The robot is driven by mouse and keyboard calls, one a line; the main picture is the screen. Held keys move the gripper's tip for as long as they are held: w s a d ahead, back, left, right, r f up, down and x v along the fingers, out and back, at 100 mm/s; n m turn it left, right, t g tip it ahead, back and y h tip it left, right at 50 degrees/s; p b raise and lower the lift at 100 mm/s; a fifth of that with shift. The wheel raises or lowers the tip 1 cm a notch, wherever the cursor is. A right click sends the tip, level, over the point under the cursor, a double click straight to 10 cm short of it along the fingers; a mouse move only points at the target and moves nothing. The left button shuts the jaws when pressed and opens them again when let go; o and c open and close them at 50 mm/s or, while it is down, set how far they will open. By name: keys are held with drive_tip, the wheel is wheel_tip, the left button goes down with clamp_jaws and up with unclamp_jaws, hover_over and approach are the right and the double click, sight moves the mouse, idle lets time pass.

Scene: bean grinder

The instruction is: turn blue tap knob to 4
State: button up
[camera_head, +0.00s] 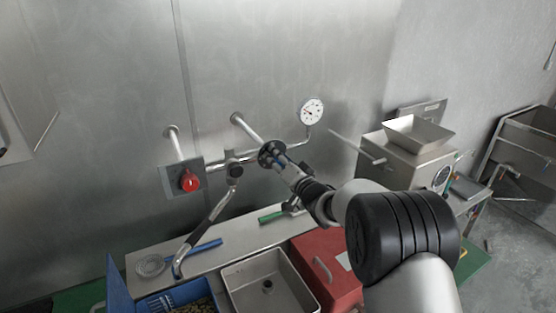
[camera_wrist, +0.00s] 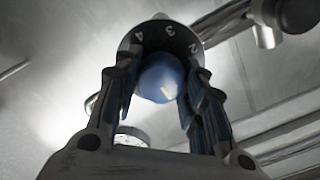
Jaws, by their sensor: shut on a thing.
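The blue tap knob (camera_wrist: 160,80) sits in front of a dark round dial plate (camera_wrist: 160,36), with 4, 3 and 2 readable from left to right along its upper part. My gripper (camera_wrist: 163,72) has one finger on each side of the knob and is shut on it. The fingers hide the knob's sides and parts of the dial. In the head view, my gripper (camera_head: 280,160) reaches the dial plate (camera_head: 270,153) on the wall pipe, and the knob is mostly hidden. I cannot tell which number the knob points to.
A pressure gauge (camera_head: 311,111) stands right of the dial. A red knob (camera_head: 189,181) on a grey box and a black-handled spout pipe (camera_head: 205,227) are left. Below are a sink (camera_head: 232,276), a blue bin (camera_head: 122,287) and a red box (camera_head: 312,246). A metal machine (camera_head: 404,170) stands right.

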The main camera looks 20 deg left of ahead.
drive_tip(key=c, duration=0.4)
drive_tip(key=shift+o, duration=0.2)
